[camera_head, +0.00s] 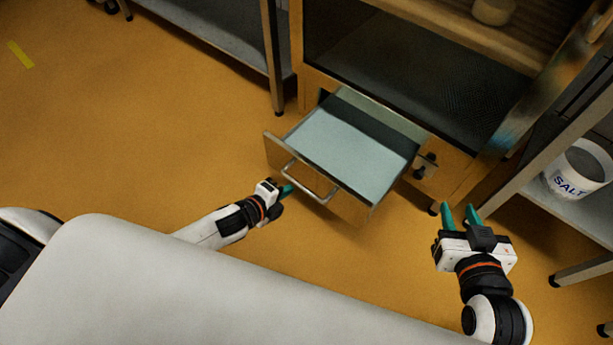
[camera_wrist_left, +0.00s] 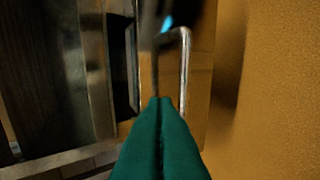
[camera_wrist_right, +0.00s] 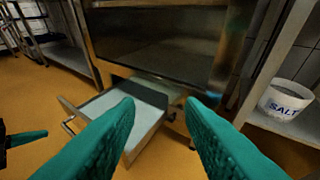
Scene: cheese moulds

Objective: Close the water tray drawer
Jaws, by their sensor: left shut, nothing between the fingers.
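The water tray drawer (camera_head: 350,150) is pulled out from the bottom of the wooden cabinet in the head view, with a pale blue surface inside. Its metal handle (camera_head: 308,183) is on the front panel; the handle also shows in the left wrist view (camera_wrist_left: 185,75). My left gripper (camera_head: 287,190) is shut and empty, its green fingertips close to the handle's left end; I cannot tell whether they touch. My right gripper (camera_head: 459,215) is open and empty, right of the drawer. The right wrist view also shows the open drawer (camera_wrist_right: 150,118).
The cabinet has a dark mesh-like pane (camera_head: 420,75) above the drawer and a small dark latch (camera_head: 426,166) beside it. A white salt bucket (camera_head: 578,170) stands on a shelf at right. A metal table (camera_head: 225,30) stands at back left.

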